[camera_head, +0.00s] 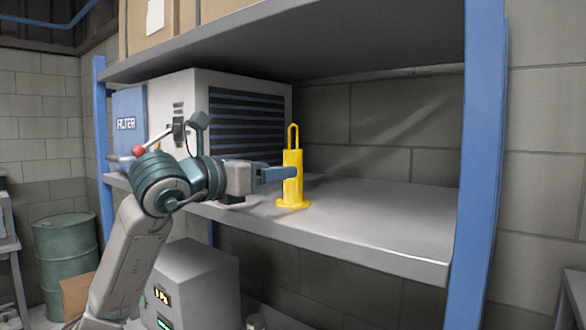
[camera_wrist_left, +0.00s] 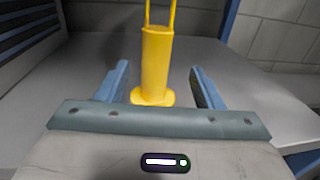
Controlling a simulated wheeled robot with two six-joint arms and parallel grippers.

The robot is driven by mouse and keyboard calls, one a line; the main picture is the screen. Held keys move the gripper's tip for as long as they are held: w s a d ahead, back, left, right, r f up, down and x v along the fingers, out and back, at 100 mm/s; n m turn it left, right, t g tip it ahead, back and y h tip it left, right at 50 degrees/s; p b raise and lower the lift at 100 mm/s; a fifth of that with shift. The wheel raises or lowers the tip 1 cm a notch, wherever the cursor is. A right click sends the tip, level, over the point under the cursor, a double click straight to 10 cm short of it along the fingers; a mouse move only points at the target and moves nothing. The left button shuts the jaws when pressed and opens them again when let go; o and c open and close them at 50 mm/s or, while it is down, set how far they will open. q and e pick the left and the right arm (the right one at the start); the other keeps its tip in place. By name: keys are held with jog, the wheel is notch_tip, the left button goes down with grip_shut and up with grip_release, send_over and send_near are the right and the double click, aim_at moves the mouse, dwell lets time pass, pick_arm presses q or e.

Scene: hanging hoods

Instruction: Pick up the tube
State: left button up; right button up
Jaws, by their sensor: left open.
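The yellow tube (camera_head: 292,178) stands upright on the grey shelf, with a round flanged base and a loop handle on top. In the left wrist view the tube (camera_wrist_left: 156,62) stands between and a little beyond the two blue fingers, with a gap on each side. My left gripper (camera_head: 285,174) reaches in from the left at about mid-height of the tube. In the left wrist view the left gripper (camera_wrist_left: 160,88) is open and holds nothing. The top of the handle is cut off in that view. My right gripper is not in view.
A louvred filter box (camera_head: 245,120) stands on the shelf (camera_head: 385,225) left of the tube. Blue posts (camera_head: 476,160) bound the shelf, and an upper shelf (camera_head: 330,40) hangs above. The shelf right of the tube is clear. A green barrel (camera_head: 65,262) stands at lower left.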

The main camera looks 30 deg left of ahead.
aim_at(288, 202)
pick_arm(q)
jog(key=shift+x, duration=0.75)
jog(key=p+x, duration=0.2)
jog(key=p, duration=0.1)
jog(key=p+x, duration=0.1)
jog(key=shift+w+a+r, duration=0.15)
jog(key=shift+w, duration=0.3)
jog(key=shift+w+f+p, duration=0.25)
jog(key=shift+w+p, duration=0.1)
jog(key=shift+w, duration=0.25)
jog(key=shift+s, duration=0.2)
jog(key=c, duration=1.3)
jog(key=shift+w, duration=0.1)
jog(key=shift+r, duration=0.1)
